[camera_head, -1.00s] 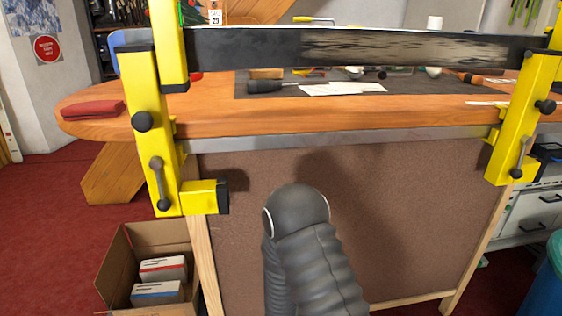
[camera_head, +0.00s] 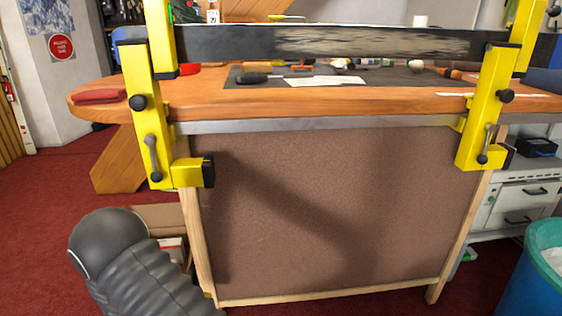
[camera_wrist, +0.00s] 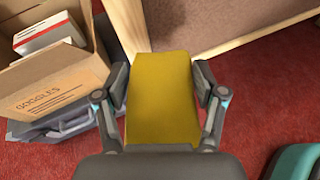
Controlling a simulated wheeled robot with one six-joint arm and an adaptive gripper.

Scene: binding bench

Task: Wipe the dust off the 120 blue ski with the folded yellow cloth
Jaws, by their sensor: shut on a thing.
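A long ski (camera_head: 280,42) is held level across the bench, on edge, between two yellow clamps (camera_head: 147,105) and (camera_head: 486,120). The side facing me is dark, with a pale, streaked dusty patch (camera_head: 415,44) on its right half. Any number on it cannot be read. The folded yellow cloth (camera_wrist: 163,105) is between the fingers of my gripper (camera_wrist: 162,74), which is shut on it. It hangs above the red floor, near the cardboard box, away from the ski. In the head view the gripper is hidden and only my arm shows at lower left.
The wooden bench (camera_head: 330,98) has a brown front panel (camera_head: 340,210). A teal bin (camera_head: 535,280) stands at lower right. Red floor (camera_head: 45,190) is clear at left.

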